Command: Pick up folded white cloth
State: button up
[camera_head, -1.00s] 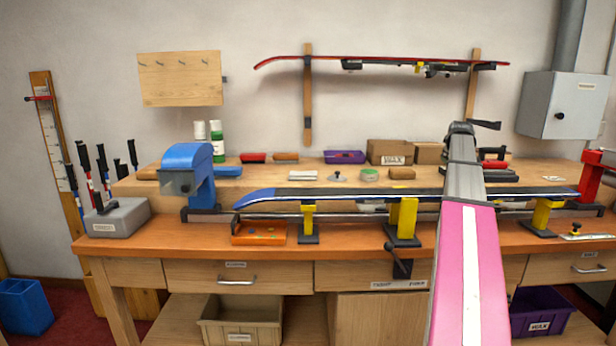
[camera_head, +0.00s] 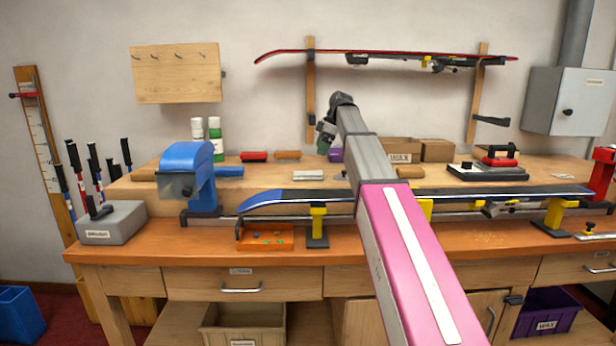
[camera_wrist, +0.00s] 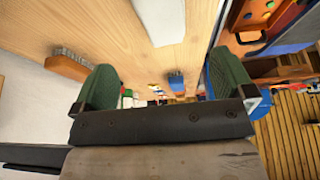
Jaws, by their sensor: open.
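The folded white cloth (camera_head: 308,175) lies flat on the raised wooden shelf of the bench, behind the ski. In the wrist view a white flat piece that looks like the cloth (camera_wrist: 162,20) shows at the top edge, partly cut off, on pale wood. My gripper (camera_head: 325,138) is above the shelf's back part, slightly right of the cloth and apart from it. In the wrist view my gripper (camera_wrist: 163,84) has its two green-padded fingers spread wide, with nothing between them.
A ski (camera_head: 400,194) with a blue tip lies clamped along the bench front. A blue machine (camera_head: 190,170) stands to the left. Brushes (camera_head: 254,156) lie along the shelf's back. An orange tray (camera_head: 265,238) sits in front. A red iron (camera_head: 498,156) stands on the right.

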aim_at(308, 173)
jog(key=x, duration=0.7)
jog(key=a+x, duration=0.1)
jog(key=x, duration=0.3)
jog(key=shift+s+r, duration=0.15)
jog(key=shift+s, duration=0.05)
jog(key=c, duration=1)
